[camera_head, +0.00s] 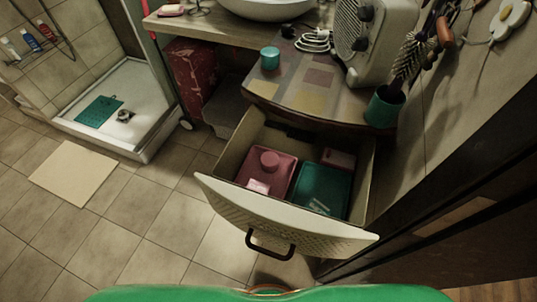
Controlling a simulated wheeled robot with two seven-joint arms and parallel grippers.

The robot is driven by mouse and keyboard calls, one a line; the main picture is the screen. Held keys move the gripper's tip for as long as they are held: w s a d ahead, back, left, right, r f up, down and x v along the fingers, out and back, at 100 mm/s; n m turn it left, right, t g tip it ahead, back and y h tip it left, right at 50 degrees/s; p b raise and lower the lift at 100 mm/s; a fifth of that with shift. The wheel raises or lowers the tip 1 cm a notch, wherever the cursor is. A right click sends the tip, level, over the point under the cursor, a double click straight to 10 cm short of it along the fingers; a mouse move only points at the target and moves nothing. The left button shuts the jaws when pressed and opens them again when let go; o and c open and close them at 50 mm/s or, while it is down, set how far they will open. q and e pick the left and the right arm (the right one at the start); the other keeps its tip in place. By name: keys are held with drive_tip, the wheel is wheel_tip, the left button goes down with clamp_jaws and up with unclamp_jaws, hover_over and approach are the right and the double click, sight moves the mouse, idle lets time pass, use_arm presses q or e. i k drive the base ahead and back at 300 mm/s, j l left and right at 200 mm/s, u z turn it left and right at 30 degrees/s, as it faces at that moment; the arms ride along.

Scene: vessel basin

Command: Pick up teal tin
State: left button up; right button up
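A small round teal tin (270,58) stands upright on the patterned top of the low cabinet, near its back left edge. A flat rectangular teal tray or box (323,189) lies in the right part of the open drawer (285,219), so teal shows on more than one thing. A teal pot (384,106) holding brushes stands at the right end of the cabinet top. Neither of my grippers shows in this view.
The drawer sticks out at the front and also holds a pink tray (266,172) with small pink items. A fan heater (372,40) and a coiled white cable (315,40) stand right of the tin. A basin (266,9) is behind. Tiled floor at left is clear around the mat (73,173).

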sight(270, 56)
drive_tip(key=i+j+z, duration=0.2)
drive_tip(key=j+z, duration=0.15)
drive_tip(key=j, duration=0.4)
drive_tip(key=j+z, duration=0.4)
drive_tip(key=j, duration=0.4)
drive_tip(key=j+z, duration=0.35)
drive_tip(key=j, duration=0.45)
drive_tip(key=i+j+z, duration=0.4)
drive_tip(key=j, duration=0.15)
drive_tip(key=j+z, duration=0.25)
drive_tip(key=i+j+z, duration=0.2)
drive_tip(key=j, duration=0.25)
